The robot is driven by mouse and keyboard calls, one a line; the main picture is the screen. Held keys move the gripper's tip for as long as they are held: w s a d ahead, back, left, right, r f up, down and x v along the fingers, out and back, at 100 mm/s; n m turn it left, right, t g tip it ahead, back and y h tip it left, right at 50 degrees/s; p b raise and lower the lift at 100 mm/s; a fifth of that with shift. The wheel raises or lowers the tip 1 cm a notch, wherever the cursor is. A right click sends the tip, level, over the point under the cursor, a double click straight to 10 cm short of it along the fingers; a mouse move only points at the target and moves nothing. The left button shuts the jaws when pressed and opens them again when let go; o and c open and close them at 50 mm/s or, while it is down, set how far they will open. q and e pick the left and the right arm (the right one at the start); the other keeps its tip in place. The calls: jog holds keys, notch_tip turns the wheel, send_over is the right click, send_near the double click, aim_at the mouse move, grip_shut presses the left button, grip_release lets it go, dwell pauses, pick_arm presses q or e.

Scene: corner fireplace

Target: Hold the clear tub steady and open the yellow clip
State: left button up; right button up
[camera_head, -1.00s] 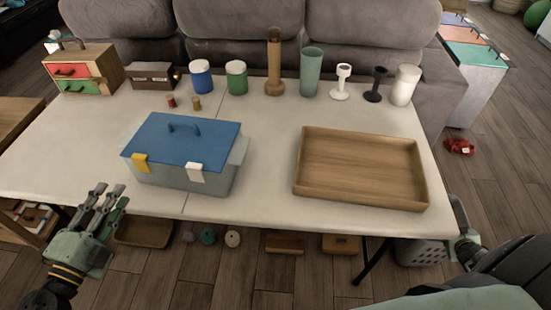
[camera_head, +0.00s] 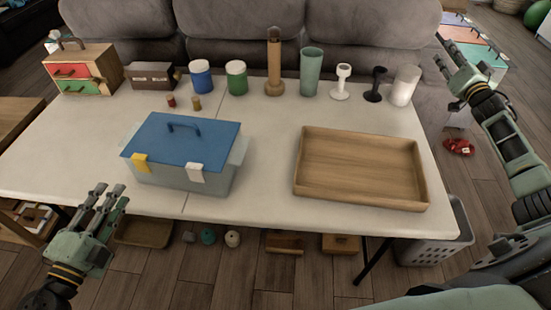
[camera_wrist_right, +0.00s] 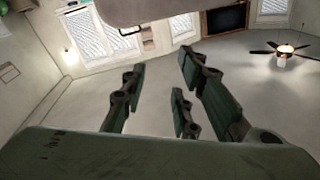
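The clear tub (camera_head: 214,181) stands on the left half of the white table, with its blue lid (camera_head: 196,149) on and a dark blue handle on top. The yellow clip (camera_head: 141,162) lies over the lid's front edge at the left. A white clip (camera_head: 196,173) sits to its right on the same side. My left gripper (camera_head: 104,194) is open and empty at the table's front edge, left of and nearer than the tub, apart from it. My right gripper (camera_head: 449,60) is raised beyond the table's right end, far from the tub. In the right wrist view its fingers (camera_wrist_right: 160,80) are spread and empty.
A wooden tray (camera_head: 360,170) lies on the table's right half. A small drawer chest (camera_head: 82,70), jars, cups and candle holders line the back edge. The table between tub and tray is clear. A grey basket (camera_head: 436,240) stands below the right end.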

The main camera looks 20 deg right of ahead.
jog(key=w+a+r+t+y, duration=0.2)
jog(key=w+a+r+y, duration=0.15)
jog(key=a+r, duration=0.35)
jog(key=w+a+f+n+y, duration=0.1)
jog(key=w+a+f+y, duration=0.1)
jog(key=a, duration=0.5)
jog(key=w+a+f+y, duration=0.1)
jog(key=a+f+y, duration=0.15)
jog(key=a, duration=0.45)
jog(key=s+a+f+m+g+y, duration=0.15)
jog(key=s+a+f+y, duration=0.35)
jog(key=a, duration=0.8)
jog(key=s+a+f+g+y, duration=0.25)
jog(key=a+f, duration=0.35)
jog(key=a, duration=0.6)
jog(key=s+a+f+m+g+y, duration=0.1)
jog(key=s+a+f+g+y, duration=0.3)
jog(key=a, duration=0.9)
jog(key=w+a+f+t, duration=0.1)
jog(key=w+a+f, duration=0.1)
jog(key=w+a, duration=0.2)
jog(key=shift+w+a+t+h, duration=0.35)
jog(key=shift+a+t, duration=0.05)
jog(key=shift+a, duration=0.05)
jog(key=shift+c, duration=0.3)
grip_shut()
